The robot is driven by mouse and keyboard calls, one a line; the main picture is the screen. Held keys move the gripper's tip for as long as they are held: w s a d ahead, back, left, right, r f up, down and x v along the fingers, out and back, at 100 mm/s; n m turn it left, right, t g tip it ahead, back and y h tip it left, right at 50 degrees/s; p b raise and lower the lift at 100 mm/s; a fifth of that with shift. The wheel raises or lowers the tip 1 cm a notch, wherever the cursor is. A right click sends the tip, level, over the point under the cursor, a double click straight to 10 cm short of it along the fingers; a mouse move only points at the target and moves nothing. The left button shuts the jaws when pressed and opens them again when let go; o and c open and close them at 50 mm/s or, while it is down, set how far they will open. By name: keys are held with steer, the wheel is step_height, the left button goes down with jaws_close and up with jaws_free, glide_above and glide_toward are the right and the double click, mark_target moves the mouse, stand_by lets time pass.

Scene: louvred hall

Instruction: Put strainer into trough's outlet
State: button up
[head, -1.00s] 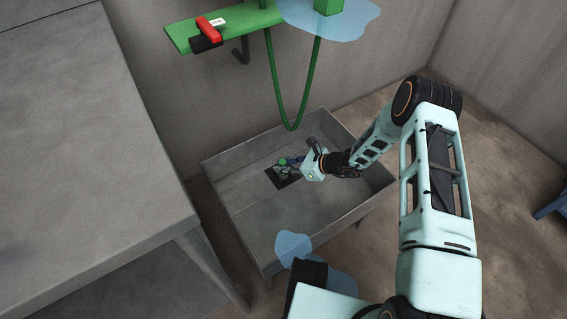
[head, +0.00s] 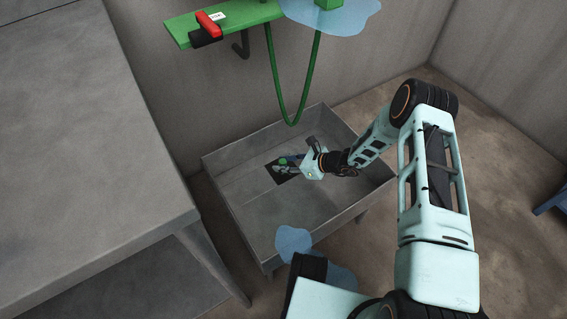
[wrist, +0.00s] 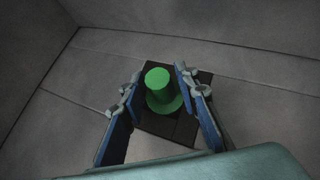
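The strainer (wrist: 158,92) is a green knob on a round green flange. In the wrist view it stands upright over the dark square outlet (wrist: 170,130) in the trough floor; I cannot tell how deep it sits. In the head view the strainer (head: 283,161) is a small green spot by the dark outlet patch (head: 287,180). My gripper (wrist: 160,82) has one finger on each side of the knob, with narrow gaps between, so it looks open around it. In the head view my gripper (head: 284,164) reaches down into the grey trough (head: 265,218).
The trough walls surround my gripper. A green hose loop (head: 293,122) hangs above the trough's back edge from a green shelf (head: 240,17) with a red-handled part (head: 208,24). A grey bench (head: 80,160) stands left. Translucent blue patches show near the trough's front.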

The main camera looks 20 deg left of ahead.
steer(key=shift+o, duration=0.6)
steer(key=d+r+p, duration=0.1)
steer(key=r, duration=0.1)
steer(key=d+r+p, duration=0.1)
steer(key=r+p, duration=0.1)
steer(key=d+r+p, duration=0.1)
steer(key=r, duration=0.1)
steer(key=shift+s+d+r+p, duration=0.1)
steer(key=shift+s+p, duration=0.25)
steer(key=shift+p, duration=0.05)
steer(key=v, duration=1.2)
steer(key=shift+c, duration=0.5)
